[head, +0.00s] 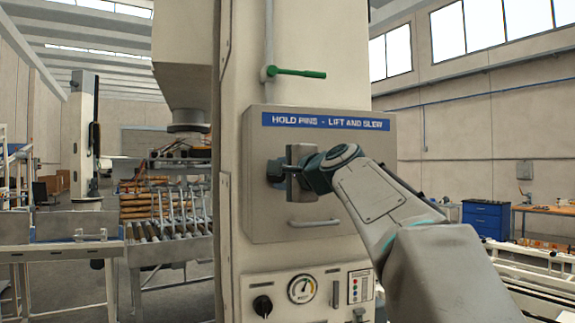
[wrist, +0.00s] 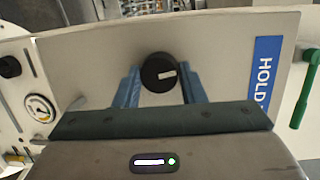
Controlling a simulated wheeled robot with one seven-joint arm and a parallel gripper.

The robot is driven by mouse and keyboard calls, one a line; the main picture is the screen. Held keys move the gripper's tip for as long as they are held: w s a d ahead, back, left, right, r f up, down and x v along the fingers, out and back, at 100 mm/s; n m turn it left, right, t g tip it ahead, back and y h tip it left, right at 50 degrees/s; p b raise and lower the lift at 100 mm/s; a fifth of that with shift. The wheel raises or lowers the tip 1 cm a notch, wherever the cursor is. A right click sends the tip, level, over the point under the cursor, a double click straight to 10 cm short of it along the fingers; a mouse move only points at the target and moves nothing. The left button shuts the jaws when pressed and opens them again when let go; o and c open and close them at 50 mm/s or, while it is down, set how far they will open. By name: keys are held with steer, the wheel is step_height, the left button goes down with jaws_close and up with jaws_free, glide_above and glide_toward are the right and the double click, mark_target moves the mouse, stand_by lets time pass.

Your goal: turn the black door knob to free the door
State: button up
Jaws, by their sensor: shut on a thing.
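There my gripper (head: 288,172) reaches the door's left part from the right and hides most of the knob.
A bar handle (head: 314,223) is on the door below my gripper. A green lever (head: 297,73) sits above the door. Below are a gauge (head: 301,288) and a separate black knob (head: 262,306). A roller conveyor (head: 170,245) stands at the left.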

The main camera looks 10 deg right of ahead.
steer(key=shift+a+f+n+g+h, duration=0.2)
steer(key=shift+n+h, duration=0.45)
steer(key=shift+n, duration=1.55)
steer(key=shift+d+r+n+g+h, duration=0.2)
steer(key=shift+n+h, duration=0.5)
steer(key=shift+n, duration=1.5)
steer(key=shift+a+f+n+g+h, duration=0.25)
steer(key=shift+n+h, duration=0.4)
steer(key=shift+n, duration=1.55)
steer(key=o, duration=1)
steer(key=shift+w+r, duration=0.1)
steer(key=shift+s+r, duration=0.2)
steer(key=b+v, duration=0.3)
steer(key=v, duration=1)
steer(key=shift+s, duration=0.4)
